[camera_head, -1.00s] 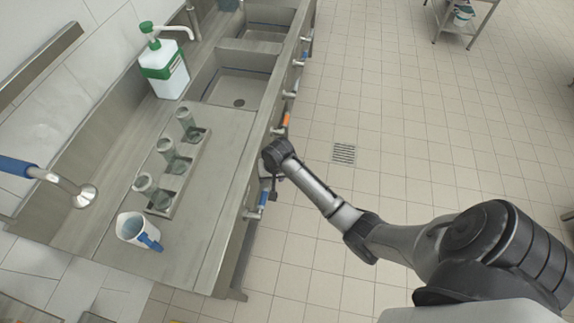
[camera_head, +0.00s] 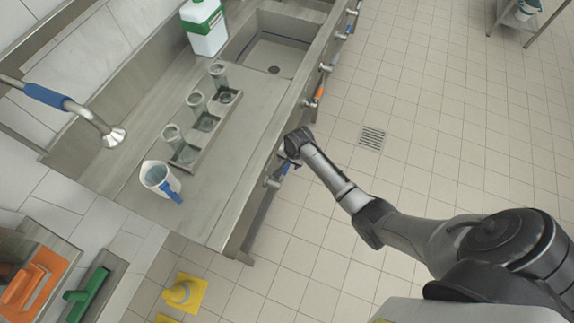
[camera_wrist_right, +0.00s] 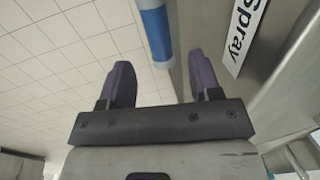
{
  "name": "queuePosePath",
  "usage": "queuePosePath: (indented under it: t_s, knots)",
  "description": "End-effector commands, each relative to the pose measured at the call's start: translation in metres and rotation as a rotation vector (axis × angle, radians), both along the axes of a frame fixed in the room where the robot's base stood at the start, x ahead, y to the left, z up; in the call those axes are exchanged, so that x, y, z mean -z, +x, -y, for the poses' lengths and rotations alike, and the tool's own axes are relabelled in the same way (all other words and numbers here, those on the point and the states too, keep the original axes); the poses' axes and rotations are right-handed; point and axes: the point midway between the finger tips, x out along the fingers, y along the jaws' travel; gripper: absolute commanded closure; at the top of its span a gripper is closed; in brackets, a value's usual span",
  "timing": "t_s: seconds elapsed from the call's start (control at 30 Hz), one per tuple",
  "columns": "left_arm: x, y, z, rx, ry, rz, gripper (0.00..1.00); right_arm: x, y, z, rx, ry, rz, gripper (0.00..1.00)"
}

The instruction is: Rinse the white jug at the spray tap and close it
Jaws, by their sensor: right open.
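The white jug (camera_head: 158,178) with a blue handle stands upright on the steel counter near its near end, its open top showing. The spray tap (camera_head: 115,136), a steel nozzle on a pipe with a blue grip, hangs to its left, apart from the jug. My right gripper (camera_head: 286,160) is at the counter's front edge beside a blue-handled lever (camera_head: 284,170). In the right wrist view the gripper (camera_wrist_right: 161,85) is open and empty. The blue lever handle (camera_wrist_right: 155,35) shows beyond and between its fingers, near a "Spray" label (camera_wrist_right: 246,25). My left gripper is out of view.
Several glass cups stand in a steel rack (camera_head: 203,145) behind the jug. A white and green bottle (camera_head: 205,28) stands by the sink (camera_head: 270,55). An orange-handled lever (camera_head: 319,93) sits farther along the front edge.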

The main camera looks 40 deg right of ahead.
Motion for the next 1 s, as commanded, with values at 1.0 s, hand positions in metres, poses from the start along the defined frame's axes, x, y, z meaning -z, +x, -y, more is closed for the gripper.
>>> queuePosePath:
  t_s: [1.0]
  knots:
    - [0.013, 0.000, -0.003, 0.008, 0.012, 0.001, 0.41, 0.044, 0.008, -0.004, -0.001, 0.000, 0.000, 0.60]
